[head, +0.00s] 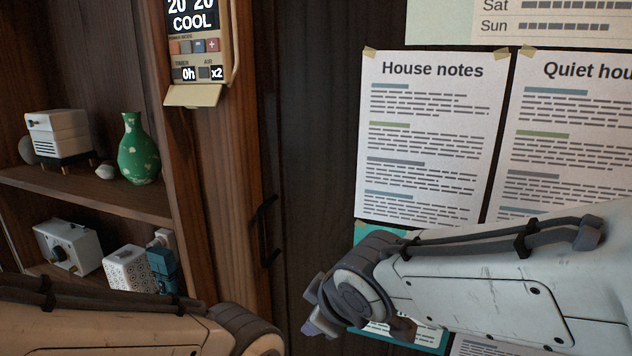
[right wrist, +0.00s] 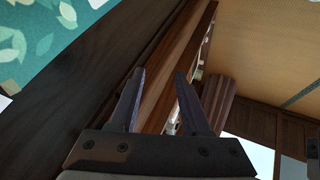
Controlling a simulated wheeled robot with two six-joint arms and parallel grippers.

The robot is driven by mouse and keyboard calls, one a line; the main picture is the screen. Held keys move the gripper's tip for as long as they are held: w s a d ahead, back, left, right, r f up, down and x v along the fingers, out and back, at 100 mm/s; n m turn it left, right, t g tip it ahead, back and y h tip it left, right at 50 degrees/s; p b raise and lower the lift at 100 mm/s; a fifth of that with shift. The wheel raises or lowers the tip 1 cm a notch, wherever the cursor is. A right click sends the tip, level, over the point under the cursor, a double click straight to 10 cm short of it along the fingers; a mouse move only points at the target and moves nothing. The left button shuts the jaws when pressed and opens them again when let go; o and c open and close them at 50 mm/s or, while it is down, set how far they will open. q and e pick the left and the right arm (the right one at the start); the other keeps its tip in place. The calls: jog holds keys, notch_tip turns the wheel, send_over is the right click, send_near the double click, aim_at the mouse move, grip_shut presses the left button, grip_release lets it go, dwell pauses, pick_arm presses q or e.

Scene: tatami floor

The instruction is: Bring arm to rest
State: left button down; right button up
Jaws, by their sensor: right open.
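My right arm (head: 490,280) reaches in from the right in the head view, in front of the posted notes. Its wrist end bends down near the dark door panel. In the right wrist view my right gripper (right wrist: 160,74) is open, with two separate fingers and nothing between them. My left arm (head: 110,325) lies across the bottom left of the head view, below the shelf. Its gripper is out of view.
A wall remote (head: 196,90) reading COOL hangs on the wooden post. A green vase (head: 138,150) and a white boxy device (head: 60,135) stand on the upper shelf (head: 85,190). A dark handle (head: 264,230) sticks out from the dark panel. House notes (head: 430,140) hang behind my right arm.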

jog(key=s+d+f+m+g+h, duration=0.1)
jog(key=s+d+f+m+g, duration=0.2)
jog(key=s, duration=0.6)
jog(key=s+d+f+m+g+h, duration=0.15)
jog(key=s+f+g, duration=0.3)
jog(key=s, duration=0.45)
notch_tip(320, 180, up, 18)
jog(key=p, duration=1.9)
jog(key=shift+w+m, duration=0.15)
jog(key=shift+m, duration=0.2)
jog(key=shift+r+t+y, duration=0.1)
jog(key=shift+t+y, duration=0.15)
